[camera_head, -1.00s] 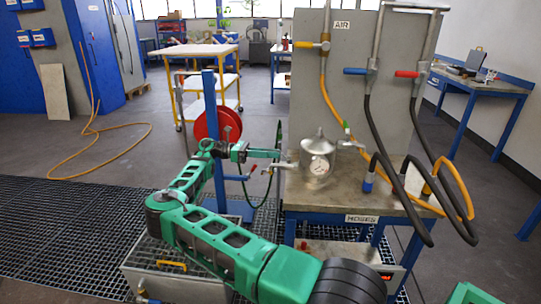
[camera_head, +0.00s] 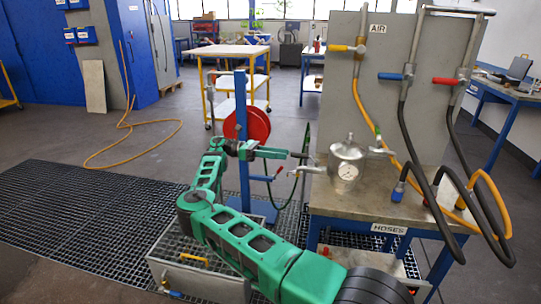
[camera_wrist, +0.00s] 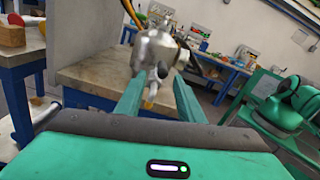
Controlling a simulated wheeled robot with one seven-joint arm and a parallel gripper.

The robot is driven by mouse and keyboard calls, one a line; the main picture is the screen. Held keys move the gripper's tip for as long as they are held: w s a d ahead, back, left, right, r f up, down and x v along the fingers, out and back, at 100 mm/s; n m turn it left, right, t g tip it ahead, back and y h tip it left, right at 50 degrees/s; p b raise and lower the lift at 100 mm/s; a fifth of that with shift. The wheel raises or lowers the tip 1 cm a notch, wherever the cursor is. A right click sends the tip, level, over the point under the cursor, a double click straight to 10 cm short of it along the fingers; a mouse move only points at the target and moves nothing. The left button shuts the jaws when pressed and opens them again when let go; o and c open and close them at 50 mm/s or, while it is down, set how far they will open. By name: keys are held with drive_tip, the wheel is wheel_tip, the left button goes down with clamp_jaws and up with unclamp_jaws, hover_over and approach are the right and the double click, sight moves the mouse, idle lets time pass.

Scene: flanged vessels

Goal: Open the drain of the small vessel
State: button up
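The small vessel (camera_head: 347,160) is a shiny metal pot with a lid and a round gauge. It stands upright at the left end of the bench top. A short metal pipe (camera_head: 308,169) sticks out from its left side. In the wrist view the vessel (camera_wrist: 155,48) is straight ahead, with a short outlet and a yellowish handle tip (camera_wrist: 151,92) pointing towards me. My gripper (camera_wrist: 158,85) is open, its two green fingers apart on either side of this outlet. Contact cannot be told. In the head view my gripper (camera_head: 303,156) is just left of the vessel.
The bench (camera_head: 330,200) carries a grey panel (camera_head: 385,70) with valves. Black and yellow hoses (camera_head: 430,190) loop at its right. A blue post with a red reel (camera_head: 256,124) stands left of the bench. A metal box (camera_head: 190,270) sits on the floor grating.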

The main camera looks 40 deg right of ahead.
drive_tip(key=shift+v, duration=1.8)
